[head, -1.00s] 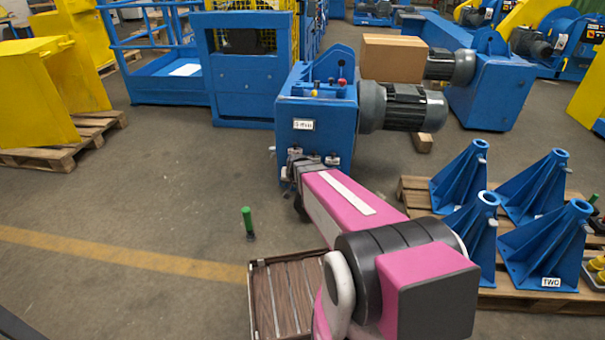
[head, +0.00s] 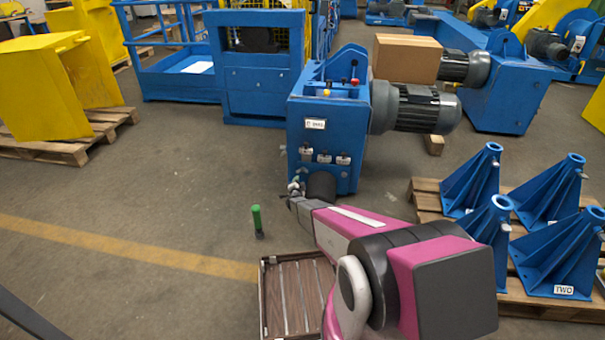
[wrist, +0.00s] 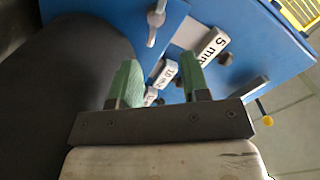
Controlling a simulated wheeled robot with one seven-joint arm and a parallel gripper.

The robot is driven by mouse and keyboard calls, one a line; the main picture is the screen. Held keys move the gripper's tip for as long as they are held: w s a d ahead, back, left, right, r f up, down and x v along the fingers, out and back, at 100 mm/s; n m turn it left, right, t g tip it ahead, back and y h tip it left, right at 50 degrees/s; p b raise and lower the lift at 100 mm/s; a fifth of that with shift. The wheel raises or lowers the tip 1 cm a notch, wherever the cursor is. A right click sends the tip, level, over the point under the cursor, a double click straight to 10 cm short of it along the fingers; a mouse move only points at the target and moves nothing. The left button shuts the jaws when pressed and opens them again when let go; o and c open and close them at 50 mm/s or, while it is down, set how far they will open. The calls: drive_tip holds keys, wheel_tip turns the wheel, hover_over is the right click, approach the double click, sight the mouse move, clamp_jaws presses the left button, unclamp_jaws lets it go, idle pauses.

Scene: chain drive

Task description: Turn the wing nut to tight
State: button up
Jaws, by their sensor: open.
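The blue drive housing (head: 302,110) stands at the centre of the head view. Its front carries several small knobs with tags (head: 325,157). In the wrist view, a grey metal piece with a stem (wrist: 155,20) stands at the top on the blue face (wrist: 118,14); it may be the wing nut, but I cannot tell for sure. My gripper (wrist: 160,68) is open, its two green fingers apart, with tags showing behind and between them. In the head view, my gripper (head: 295,186) is small, low in front of the housing, and its fingers are hard to make out.
A "5 mm" tag (wrist: 213,46) and dark bolt heads lie near the right finger. A dark rounded shape (wrist: 75,65) fills the wrist view's left. A green-handled tool (head: 257,220) stands on the floor beside a slatted tray (head: 262,300). Blue brackets (head: 545,245) sit on a pallet at right.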

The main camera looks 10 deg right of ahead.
sight(302, 171)
drive_tip(key=shift+m+h, duration=0.3)
drive_tip(key=shift+h, duration=0.1)
drive_tip(key=x, duration=0.7)
drive_tip(key=f+x, duration=0.1)
drive_tip(key=x, duration=0.3)
drive_tip(key=shift+w, duration=0.1)
